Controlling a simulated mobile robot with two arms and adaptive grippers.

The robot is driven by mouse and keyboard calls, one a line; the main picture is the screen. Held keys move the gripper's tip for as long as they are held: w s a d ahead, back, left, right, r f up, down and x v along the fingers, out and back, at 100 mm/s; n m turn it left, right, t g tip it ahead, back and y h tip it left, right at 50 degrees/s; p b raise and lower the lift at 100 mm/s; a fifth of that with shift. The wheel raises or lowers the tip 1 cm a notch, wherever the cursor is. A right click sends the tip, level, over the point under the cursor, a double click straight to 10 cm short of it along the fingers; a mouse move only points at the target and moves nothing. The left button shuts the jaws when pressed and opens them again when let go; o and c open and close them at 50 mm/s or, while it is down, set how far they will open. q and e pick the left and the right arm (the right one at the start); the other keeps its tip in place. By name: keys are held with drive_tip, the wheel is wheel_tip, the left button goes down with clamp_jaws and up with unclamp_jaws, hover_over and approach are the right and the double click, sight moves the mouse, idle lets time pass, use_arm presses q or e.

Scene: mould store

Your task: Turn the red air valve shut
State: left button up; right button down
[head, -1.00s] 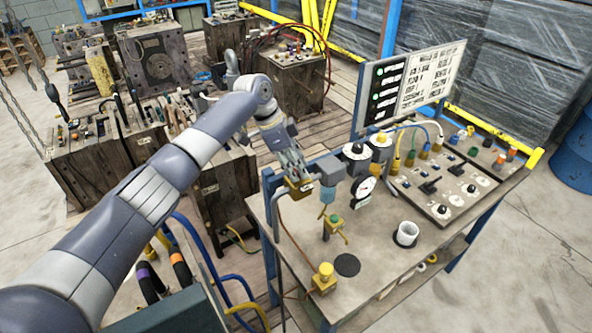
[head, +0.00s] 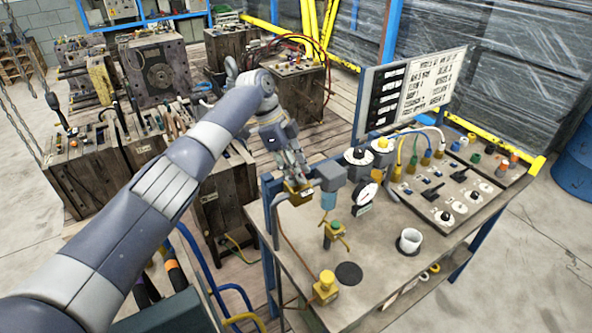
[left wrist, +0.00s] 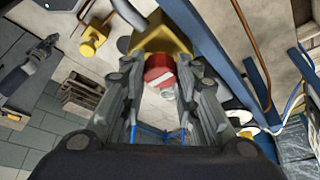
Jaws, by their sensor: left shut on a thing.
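The red valve handle (left wrist: 160,72) shows in the left wrist view, in front of a yellow valve body (left wrist: 163,40). My left gripper (left wrist: 160,84) is shut on the red handle, with one finger on each side of it. In the head view my left gripper (head: 297,176) reaches down to the yellow body (head: 297,196) at the bench's back left corner. The red handle is hidden there behind the fingers. I cannot tell the handle's angle exactly. My right gripper is not in view.
The bench (head: 385,285) also carries a grey regulator with a blue bowl (head: 329,201), a gauge (head: 367,194), a green-topped valve (head: 335,228), a yellow fitting (head: 326,287) and a white cup (head: 410,240). A display panel (head: 415,90) stands behind. Moulds (head: 222,195) stand close left.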

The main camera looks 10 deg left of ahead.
use_arm(q)
drive_tip(key=o, duration=1)
drive_tip(key=shift+o, duration=0.2)
drive_tip(key=v, duration=1.2)
drive_tip(key=shift+w, duration=0.1)
